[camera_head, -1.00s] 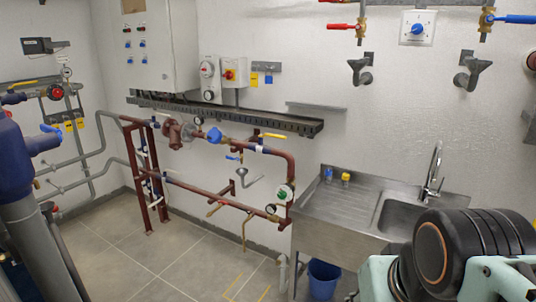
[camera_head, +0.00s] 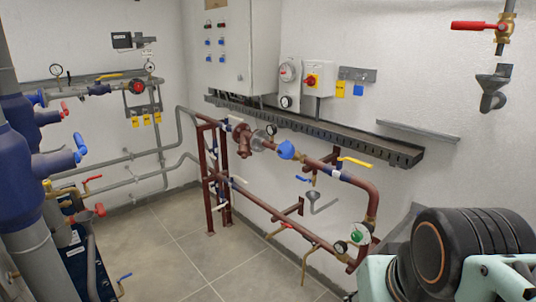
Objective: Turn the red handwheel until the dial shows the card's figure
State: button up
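A small red handwheel (camera_head: 137,87) sits on the grey pipework at the left wall. A small round dial (camera_head: 149,67) stands on the pipe just above and to its right. Another small dial (camera_head: 56,71) stands further left on the same pipe. Their readings are too small to make out. Several yellow tags (camera_head: 146,120) hang below the handwheel, and a small pale label (camera_head: 148,53) is on the wall above. I cannot tell which of these is the card, and no figure is readable. My gripper is out of view; only a part of my arm shows at lower right.
Large blue-jacketed pipes (camera_head: 22,175) stand close at the left edge. A red-brown pipe frame (camera_head: 270,209) with valves runs along the right wall under a dark cable tray (camera_head: 330,136). Grey tiled floor (camera_head: 190,255) lies clear in the middle.

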aim_at(138, 86)
jog(key=i+j+u, duration=0.1)
jog(key=i+u, duration=0.3)
jog(key=i+l+u, duration=0.1)
jog(key=i+u, duration=0.25)
jog(key=i, duration=0.2)
jog(key=i+u, duration=0.1)
jog(key=i, duration=1.1)
jog(key=i+u, duration=0.15)
jog(key=i, duration=0.3)
jog(key=i+l+u, duration=0.2)
jog(key=i, duration=0.2)
jog(key=i+u, duration=0.15)
jog(key=i, duration=0.3)
jog(key=i+l+u, duration=0.15)
jog(key=i, duration=0.25)
jog(key=i+z, duration=0.1)
jog(key=i, duration=0.35)
jog(key=i+j+z, duration=0.15)
jog(key=i, duration=0.25)
jog(key=i+j+z, duration=0.1)
jog(key=i, duration=0.35)
jog(key=i+j+z, duration=0.15)
jog(key=i, duration=0.3)
